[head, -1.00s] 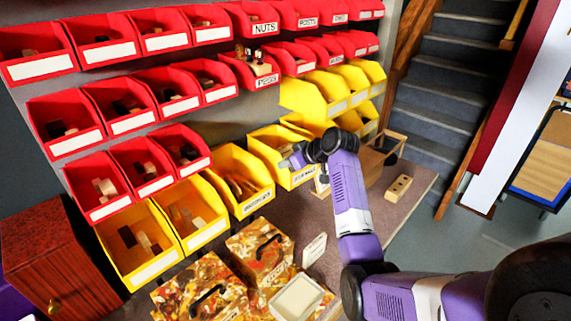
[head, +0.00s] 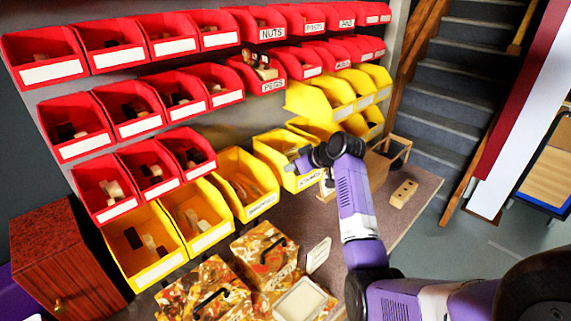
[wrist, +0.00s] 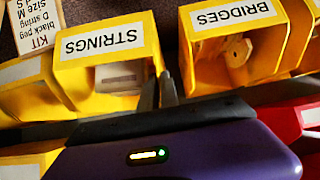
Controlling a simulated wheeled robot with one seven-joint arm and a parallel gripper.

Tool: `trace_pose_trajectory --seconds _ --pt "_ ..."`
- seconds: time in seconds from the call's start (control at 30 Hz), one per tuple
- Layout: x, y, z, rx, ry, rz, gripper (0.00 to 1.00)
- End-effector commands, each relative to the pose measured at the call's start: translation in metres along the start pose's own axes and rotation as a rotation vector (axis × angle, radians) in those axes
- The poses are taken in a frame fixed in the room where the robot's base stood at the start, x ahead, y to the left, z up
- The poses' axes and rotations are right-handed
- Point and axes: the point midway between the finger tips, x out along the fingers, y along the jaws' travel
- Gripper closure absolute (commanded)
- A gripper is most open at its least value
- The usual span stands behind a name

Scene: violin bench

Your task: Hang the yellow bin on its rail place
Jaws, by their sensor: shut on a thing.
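A yellow bin labelled STRINGS (head: 309,181) is in the lower yellow row in the head view, just right of the yellow BRIDGES bin (head: 263,205). In the wrist view the STRINGS bin (wrist: 101,39) shows its label upside down, with a pale packet inside. My gripper (wrist: 160,85) is shut on its side wall, on the side facing the BRIDGES bin (wrist: 235,15). In the head view my gripper (head: 300,163) is at the bin's front right. The rail behind the bin is hidden, so I cannot tell whether the bin rests on it.
Red bins (head: 127,107) fill the rows above and to the left. More yellow bins (head: 328,97) hang further right. Free bench top lies around the block.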

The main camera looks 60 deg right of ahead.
Motion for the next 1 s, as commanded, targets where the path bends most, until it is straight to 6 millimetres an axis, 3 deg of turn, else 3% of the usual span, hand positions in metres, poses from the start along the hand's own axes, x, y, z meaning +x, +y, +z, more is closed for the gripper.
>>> trace_pose_trajectory --seconds 1.0 --pt "0.0064 0.0006 -0.0001 -0.003 0.005 0.002 1.00"
